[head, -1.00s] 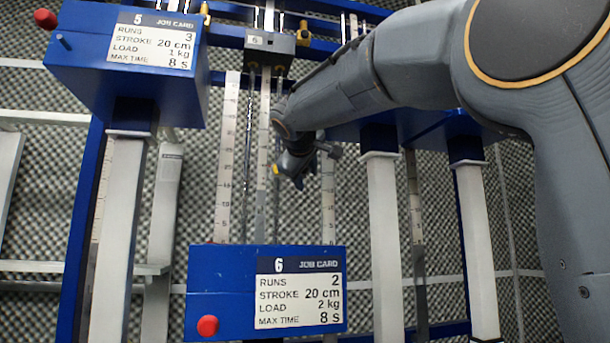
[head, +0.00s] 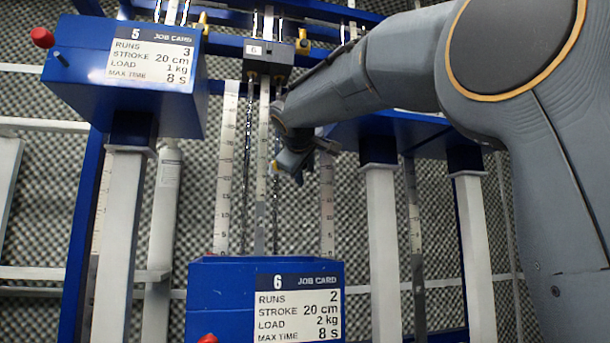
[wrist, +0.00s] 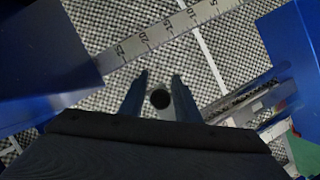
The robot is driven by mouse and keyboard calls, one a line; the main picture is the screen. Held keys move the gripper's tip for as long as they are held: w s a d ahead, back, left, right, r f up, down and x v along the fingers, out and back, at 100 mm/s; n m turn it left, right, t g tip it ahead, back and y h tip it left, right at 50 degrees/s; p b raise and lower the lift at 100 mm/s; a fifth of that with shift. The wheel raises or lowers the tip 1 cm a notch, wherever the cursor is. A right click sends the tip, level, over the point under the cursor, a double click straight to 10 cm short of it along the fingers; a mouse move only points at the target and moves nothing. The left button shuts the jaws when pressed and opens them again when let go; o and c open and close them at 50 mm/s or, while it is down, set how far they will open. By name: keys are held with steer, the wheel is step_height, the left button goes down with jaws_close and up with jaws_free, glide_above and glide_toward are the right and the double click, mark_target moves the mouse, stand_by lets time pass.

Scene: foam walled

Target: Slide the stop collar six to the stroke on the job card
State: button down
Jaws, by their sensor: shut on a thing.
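The job card of station six (head: 299,308) is on the blue box low in the head view. It reads runs 2, stroke 20 cm, load 2 kg, max time 8 s. My gripper (head: 291,171) is in front of the vertical rods and scale strips above that box. In the wrist view, the two fingers of my gripper (wrist: 159,82) stand on either side of a dark round end (wrist: 160,99). I take it as part of stop collar six. The rest of the collar is hidden or too small to make out. A yellow bit shows beside my gripper in the head view.
A dark block labelled 6 (head: 268,56) sits on the rods higher up. A numbered scale strip (head: 226,170) stands left of them, and a strip crosses the wrist view (wrist: 165,32). The station five box (head: 127,88) juts out at left. White posts (head: 383,240) stand at right.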

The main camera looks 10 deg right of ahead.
step_height(320, 180, up, 6)
steer(key=p, duration=0.4)
steer(key=shift+r, duration=0.1)
steer(key=c, duration=1.6)
jaws_free()
steer(key=shift+s+a, duration=0.1)
steer(key=b+v, duration=0.1)
steer(key=v, duration=0.6)
steer(key=shift+s+b, duration=0.25)
steer(key=shift+b, duration=0.05)
